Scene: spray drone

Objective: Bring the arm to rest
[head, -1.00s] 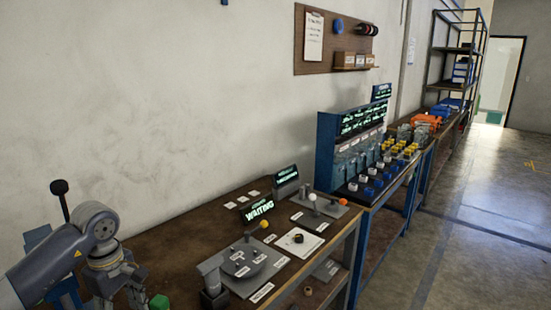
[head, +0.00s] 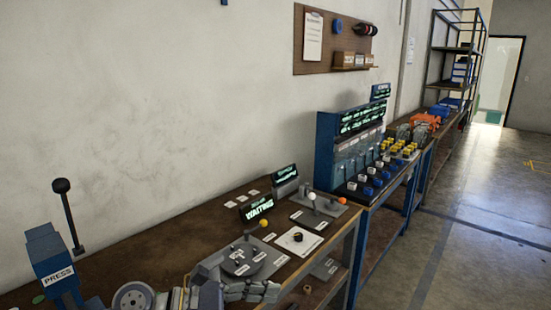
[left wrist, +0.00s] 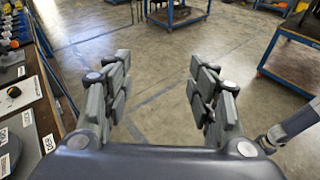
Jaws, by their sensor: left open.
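My left gripper (head: 268,291) is low in the head view, in front of the workbench's near edge. In the left wrist view its two fingers (left wrist: 160,85) are spread wide with nothing between them, over the open floor. My left arm comes in at the bottom left of the head view. In the left wrist view a grey arm link of mine (left wrist: 291,122) shows at the right edge. My right gripper is not in view.
A blue press (head: 48,258) with a black-knobbed lever stands on the workbench (head: 140,252) at left. A grey plate with a disc (head: 240,262) and a screen reading WAITING (head: 257,210) are near the gripper. Blue carts (left wrist: 178,14) stand across the clear floor.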

